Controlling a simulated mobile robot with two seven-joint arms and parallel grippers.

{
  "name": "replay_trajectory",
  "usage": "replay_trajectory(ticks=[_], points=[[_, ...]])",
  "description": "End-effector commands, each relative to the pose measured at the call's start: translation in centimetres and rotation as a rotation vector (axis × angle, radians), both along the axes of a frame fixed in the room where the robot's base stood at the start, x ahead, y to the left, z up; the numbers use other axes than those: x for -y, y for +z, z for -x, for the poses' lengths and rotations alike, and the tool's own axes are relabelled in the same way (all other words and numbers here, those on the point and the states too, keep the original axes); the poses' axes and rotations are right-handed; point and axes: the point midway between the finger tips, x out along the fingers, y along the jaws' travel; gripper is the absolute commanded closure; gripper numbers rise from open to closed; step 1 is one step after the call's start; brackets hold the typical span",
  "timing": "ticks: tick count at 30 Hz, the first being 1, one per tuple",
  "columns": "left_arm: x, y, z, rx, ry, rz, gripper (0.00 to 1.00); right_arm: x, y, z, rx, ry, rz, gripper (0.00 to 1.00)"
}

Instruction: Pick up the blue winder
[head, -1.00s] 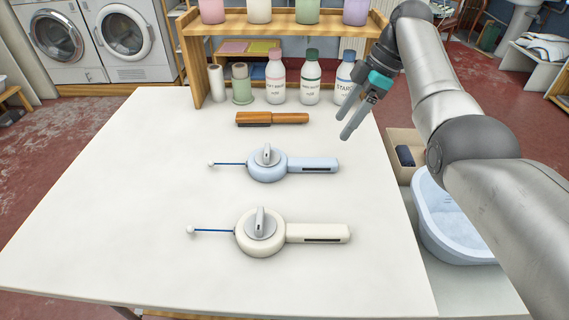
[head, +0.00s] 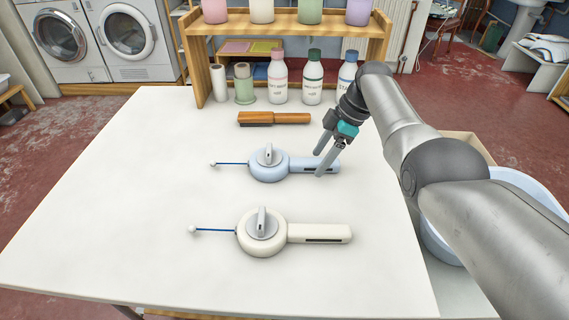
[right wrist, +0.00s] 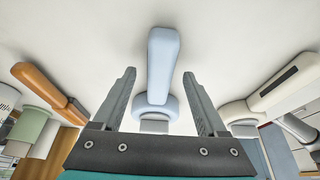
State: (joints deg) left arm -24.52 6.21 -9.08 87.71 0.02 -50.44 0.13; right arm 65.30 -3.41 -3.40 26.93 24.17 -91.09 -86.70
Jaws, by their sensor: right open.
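The blue winder (head: 268,166) lies on the white table, with a round body, a grey crank on top, a handle pointing right and a cord with a white ball at left. My right gripper (head: 318,164) is open and empty at the winder's handle, its fingertips over the handle area. In the right wrist view the winder's handle (right wrist: 163,62) shows between the two open fingers (right wrist: 162,88); I cannot tell whether they touch it. My left gripper is not in view.
A cream winder (head: 262,232) lies nearer on the table, also seen in the right wrist view (right wrist: 285,88). A brush with an orange-brown handle (head: 275,118) lies behind the blue one. Several bottles stand by a wooden shelf (head: 198,70). A blue basin (head: 520,185) is at right.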

Motion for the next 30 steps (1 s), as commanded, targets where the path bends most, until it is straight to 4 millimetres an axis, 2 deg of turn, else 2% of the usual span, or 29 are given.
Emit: replay_trajectory(ticks=[9,27,29,30], points=[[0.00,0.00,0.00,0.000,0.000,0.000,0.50,-0.13,-0.29,0.00,0.000,0.001,0.001,0.26],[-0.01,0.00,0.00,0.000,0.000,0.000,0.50,-0.11,-0.27,0.00,0.000,0.000,0.000,0.94],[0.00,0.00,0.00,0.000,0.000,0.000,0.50,-0.11,-0.28,0.00,0.000,0.000,0.000,1.00],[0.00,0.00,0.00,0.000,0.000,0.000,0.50,-0.11,-0.28,0.00,0.000,0.000,0.000,1.00]])
